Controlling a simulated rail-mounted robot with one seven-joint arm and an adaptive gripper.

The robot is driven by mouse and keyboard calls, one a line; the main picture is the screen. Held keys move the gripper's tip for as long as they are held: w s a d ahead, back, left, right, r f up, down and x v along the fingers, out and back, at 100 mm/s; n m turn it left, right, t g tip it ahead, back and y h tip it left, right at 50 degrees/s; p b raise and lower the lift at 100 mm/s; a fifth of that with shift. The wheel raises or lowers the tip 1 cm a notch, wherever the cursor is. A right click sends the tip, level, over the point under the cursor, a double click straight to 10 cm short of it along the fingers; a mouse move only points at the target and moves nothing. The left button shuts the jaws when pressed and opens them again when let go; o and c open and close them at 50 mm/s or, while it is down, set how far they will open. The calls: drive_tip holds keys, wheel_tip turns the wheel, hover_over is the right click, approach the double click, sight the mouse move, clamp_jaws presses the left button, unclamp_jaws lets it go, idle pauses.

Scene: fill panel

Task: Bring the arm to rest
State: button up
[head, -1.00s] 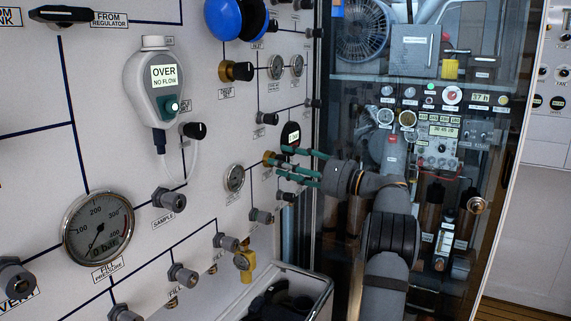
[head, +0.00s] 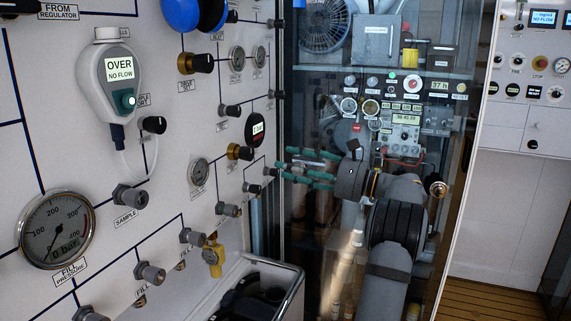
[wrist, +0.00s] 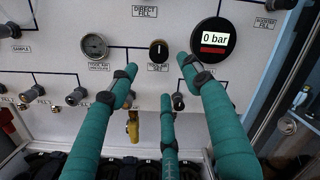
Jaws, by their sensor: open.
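My gripper (head: 284,166) has teal-wrapped fingers and points at the white fill panel (head: 165,60). It is open and nothing shows between the fingers. In the wrist view the gripper (wrist: 158,78) has its fingers spread below a round gauge reading 0 bar (wrist: 213,40) and around a black knob (wrist: 158,51). The fingertips look apart from the panel, though the exact gap is hard to judge. My grey arm reaches in from the lower right of the head view.
A grey open-topped bin (head: 285,270) stands under the panel, with dark things inside. A glass-fronted compressor cabinet (head: 330,100) is behind my arm. A yellow fitting (head: 213,257) hangs low on the panel. Wooden floor (head: 500,290) shows clear at the right.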

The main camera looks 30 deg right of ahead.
sight(251, 155)
drive_tip(key=shift+w, duration=0.1)
drive_tip(key=x, duration=1.2)
drive_tip(key=shift+a+r, duration=0.1)
drive_tip(key=shift+r, duration=0.05)
drive_tip(key=shift+s, duration=0.2)
